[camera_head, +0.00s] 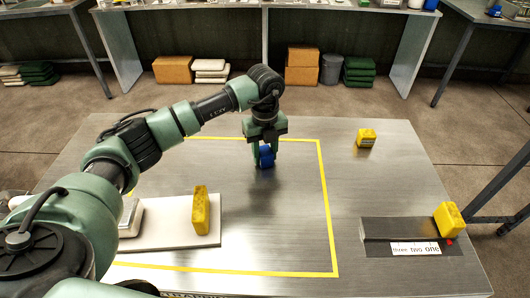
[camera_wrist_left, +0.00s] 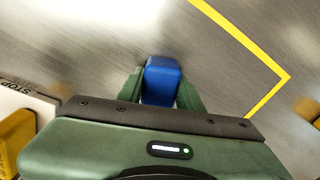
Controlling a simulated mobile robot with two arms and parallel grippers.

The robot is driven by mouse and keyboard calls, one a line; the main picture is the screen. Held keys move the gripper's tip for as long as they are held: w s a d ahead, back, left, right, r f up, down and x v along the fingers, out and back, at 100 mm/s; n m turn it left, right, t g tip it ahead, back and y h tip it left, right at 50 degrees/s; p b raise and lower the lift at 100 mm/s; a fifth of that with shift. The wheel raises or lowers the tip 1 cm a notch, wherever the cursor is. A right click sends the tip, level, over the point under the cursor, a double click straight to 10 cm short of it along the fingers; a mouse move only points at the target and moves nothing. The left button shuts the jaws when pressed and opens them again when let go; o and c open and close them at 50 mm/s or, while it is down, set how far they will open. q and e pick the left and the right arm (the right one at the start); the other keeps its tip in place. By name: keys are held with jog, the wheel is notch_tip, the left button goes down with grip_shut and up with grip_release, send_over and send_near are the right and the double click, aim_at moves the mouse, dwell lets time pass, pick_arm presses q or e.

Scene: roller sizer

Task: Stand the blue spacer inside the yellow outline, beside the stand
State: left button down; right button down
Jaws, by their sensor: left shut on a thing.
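My left gripper (camera_head: 266,150) is shut on the blue spacer (camera_head: 266,158) and points down over the steel table. In the left wrist view the blue spacer (camera_wrist_left: 161,82) sits between the two green fingers. It is inside the yellow outline (camera_head: 328,215), towards its far side. I cannot tell whether the spacer touches the table. A light flat stand (camera_head: 165,236) lies at the front left within the outline, with a yellow block (camera_head: 201,210) upright on it. My right gripper is not in view.
Another yellow block (camera_head: 366,138) stands at the table's back right, outside the outline. A dark stand (camera_head: 400,229) with a number label and a yellow block (camera_head: 449,219) is at the right. The outline's middle and right are clear.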

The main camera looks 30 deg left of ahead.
aim_at(265, 151)
pick_arm(q)
jog(key=c, duration=1.3)
grip_release()
jog(key=shift+f, duration=0.15)
jog(key=shift+c, duration=0.2)
jog(key=o, duration=0.4)
jog(key=shift+r, duration=0.45)
notch_tip(265, 151, up, 12)
jog(key=shift+f+b, duration=0.2)
jog(key=shift+b, duration=0.6)
